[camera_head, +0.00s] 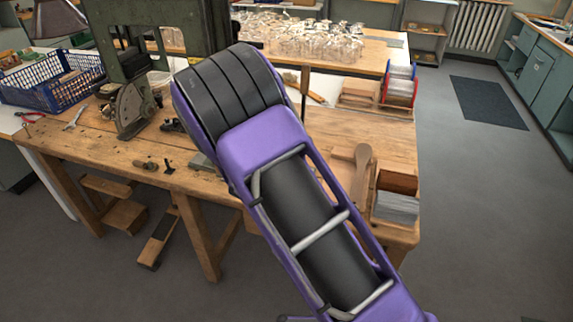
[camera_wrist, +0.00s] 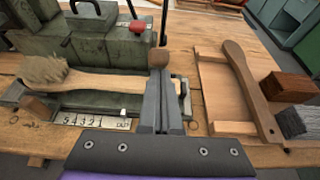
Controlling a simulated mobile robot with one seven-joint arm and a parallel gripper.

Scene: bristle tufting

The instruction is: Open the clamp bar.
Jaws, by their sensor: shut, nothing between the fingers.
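In the wrist view, a green metal fixture (camera_wrist: 120,48) stands on the wooden bench. A brush with a pale wooden handle (camera_wrist: 105,83) and a tan bristle head (camera_wrist: 43,70) lies across its front. A brown knob (camera_wrist: 158,60) shows just beyond my fingertips, with a thin dark upright rod (camera_wrist: 164,22) behind it. I cannot tell for certain which part is the clamp bar. My gripper (camera_wrist: 161,76) is shut and empty, over the right end of the brush handle. Whether it touches the knob is unclear. In the head view my arm hides the gripper and most of the fixture.
Right of the fixture lie a wooden tray (camera_wrist: 211,98) with a wooden paddle (camera_wrist: 247,85), a brown block (camera_wrist: 289,86) and grey bristles (camera_wrist: 291,122). A green machine (camera_head: 118,55) and blue crate (camera_head: 50,82) are left.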

